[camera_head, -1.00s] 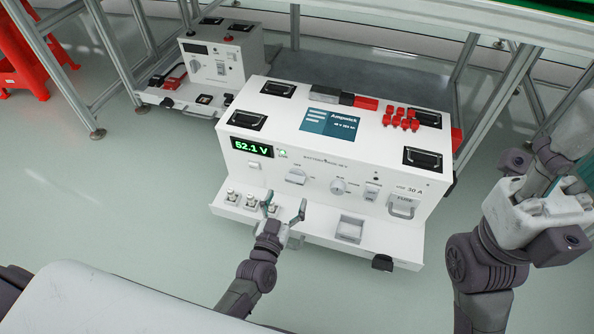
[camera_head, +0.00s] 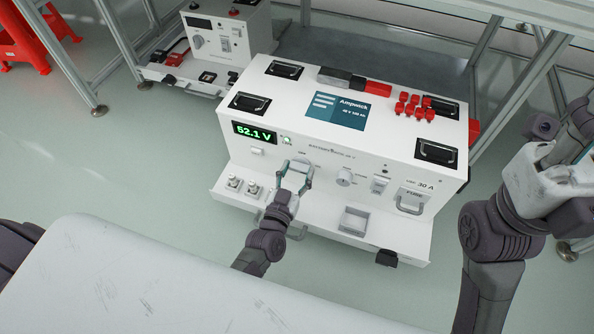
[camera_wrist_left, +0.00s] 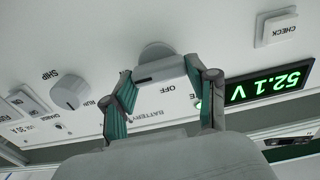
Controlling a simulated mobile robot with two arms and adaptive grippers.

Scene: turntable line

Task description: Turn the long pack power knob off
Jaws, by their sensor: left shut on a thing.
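The long pack (camera_head: 325,140) is a white box with a front panel. Its green display (camera_head: 255,132) reads 52.1 V, and a green lamp beside it is lit. My left gripper (camera_head: 294,178) is at the power knob, its fingers closed around it. The OFF label shows upside down close to the knob.
A smaller round knob (camera_head: 345,177) marked SHIP and RUN is beside the power knob. A switch (camera_head: 380,184) and a fuse handle (camera_head: 411,201) are farther right. Connectors (camera_head: 242,185) stand on the lower ledge. A smaller white unit (camera_head: 228,45) stands behind left.

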